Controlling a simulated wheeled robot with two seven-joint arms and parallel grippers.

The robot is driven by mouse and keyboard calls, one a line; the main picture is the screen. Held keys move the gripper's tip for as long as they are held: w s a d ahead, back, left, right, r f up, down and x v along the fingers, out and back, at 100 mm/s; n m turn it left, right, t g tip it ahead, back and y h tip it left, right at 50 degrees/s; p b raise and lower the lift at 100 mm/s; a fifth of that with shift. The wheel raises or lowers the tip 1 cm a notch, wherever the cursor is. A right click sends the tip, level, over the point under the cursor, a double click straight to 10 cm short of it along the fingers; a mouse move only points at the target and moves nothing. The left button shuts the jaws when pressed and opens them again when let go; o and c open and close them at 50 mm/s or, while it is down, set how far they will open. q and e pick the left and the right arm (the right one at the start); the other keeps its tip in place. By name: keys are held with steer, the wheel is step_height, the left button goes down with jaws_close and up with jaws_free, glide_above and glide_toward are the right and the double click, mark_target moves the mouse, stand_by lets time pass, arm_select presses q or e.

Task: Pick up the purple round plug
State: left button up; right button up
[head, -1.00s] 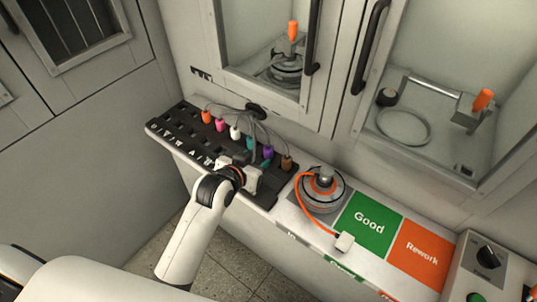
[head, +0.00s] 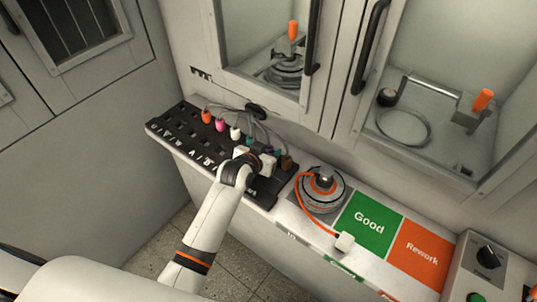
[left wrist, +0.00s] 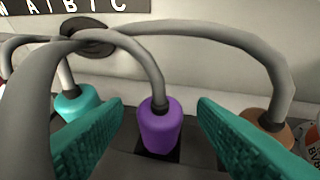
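The purple round plug (left wrist: 160,128) stands upright in the black rack, with a grey cable rising from its top. In the left wrist view it sits between the two teal fingers of my left gripper (left wrist: 163,130), which are open with a gap on each side of it. In the head view my left gripper (head: 258,158) is over the right part of the rack, and the purple plug (head: 268,150) is mostly hidden behind it. My right gripper is not in view.
A teal plug (left wrist: 76,104) is beside the left finger and a brown plug (left wrist: 268,130) beside the right finger. Grey cables arch close above. The black rack (head: 172,128) also holds orange, pink and white plugs. A hub motor (head: 320,190) stands right of it.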

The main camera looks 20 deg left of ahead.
arm_select(q)
steer(key=c, duration=1)
